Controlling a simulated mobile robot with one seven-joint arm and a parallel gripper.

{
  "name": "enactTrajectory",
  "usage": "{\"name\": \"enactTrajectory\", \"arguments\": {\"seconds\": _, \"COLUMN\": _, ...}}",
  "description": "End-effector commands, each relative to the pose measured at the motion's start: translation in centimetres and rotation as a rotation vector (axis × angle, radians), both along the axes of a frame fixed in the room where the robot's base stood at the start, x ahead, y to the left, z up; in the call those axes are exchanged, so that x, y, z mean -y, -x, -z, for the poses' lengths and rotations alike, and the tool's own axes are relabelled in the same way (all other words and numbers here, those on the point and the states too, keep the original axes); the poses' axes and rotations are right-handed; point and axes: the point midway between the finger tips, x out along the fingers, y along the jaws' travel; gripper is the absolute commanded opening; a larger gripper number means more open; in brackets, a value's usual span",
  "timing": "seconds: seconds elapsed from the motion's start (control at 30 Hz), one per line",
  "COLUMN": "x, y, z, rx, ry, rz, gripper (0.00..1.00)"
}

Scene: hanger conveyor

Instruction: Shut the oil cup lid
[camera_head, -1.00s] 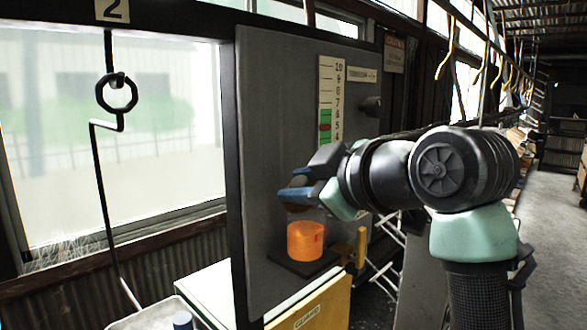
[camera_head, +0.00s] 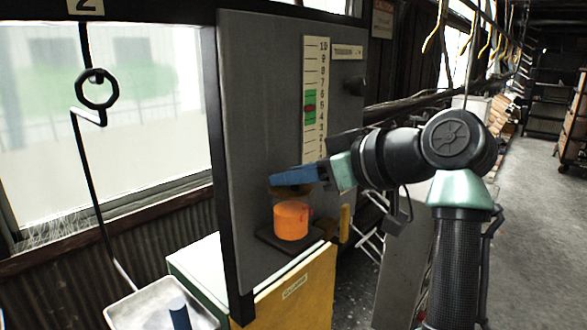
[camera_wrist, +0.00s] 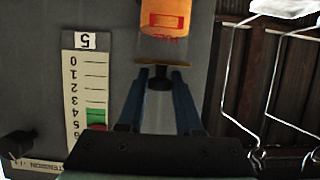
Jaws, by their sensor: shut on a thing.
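The oil cup (camera_head: 292,222) is orange and stands on a small dark shelf on the grey panel. It also shows in the wrist view (camera_wrist: 166,16), upside down, with a clear part beyond the orange. The lid (camera_wrist: 161,64) is a thin brass-coloured disc with a dark knob, seen edge-on at the clear part. In the head view the lid (camera_head: 289,191) is mostly hidden under the blue fingers. My gripper (camera_wrist: 161,74) is shut on the lid's knob, above the cup. I cannot tell whether the lid touches the cup's rim.
The grey panel (camera_head: 262,110) carries a level gauge (camera_head: 314,140) and a dark knob (camera_head: 355,84) above. A yellow box (camera_head: 296,290) stands below the cup, a metal tray (camera_head: 150,312) at lower left. White wire hangers (camera_wrist: 275,75) are beside the panel.

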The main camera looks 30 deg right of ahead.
Motion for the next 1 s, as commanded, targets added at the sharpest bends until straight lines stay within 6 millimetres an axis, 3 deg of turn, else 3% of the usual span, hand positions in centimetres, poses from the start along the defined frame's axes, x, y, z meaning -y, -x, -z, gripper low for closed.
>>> {"name": "enactTrajectory", "arguments": {"seconds": 0.47, "x": 0.03, "y": 0.0, "z": 0.17, "rx": -0.007, "ry": -0.014, "rz": 0.0, "gripper": 0.0}}
{"name": "enactTrajectory", "arguments": {"seconds": 0.5, "x": 0.03, "y": 0.0, "z": 0.17, "rx": -0.007, "ry": -0.013, "rz": -0.001, "gripper": 0.39}}
{"name": "enactTrajectory", "arguments": {"seconds": 0.63, "x": 0.03, "y": 0.0, "z": 0.15, "rx": -0.006, "ry": -0.013, "rz": -0.001, "gripper": 0.63}}
{"name": "enactTrajectory", "arguments": {"seconds": 1.0, "x": 0.22, "y": 0.34, "z": 0.01, "rx": -0.002, "ry": -0.011, "rz": 0.001, "gripper": 0.63}}
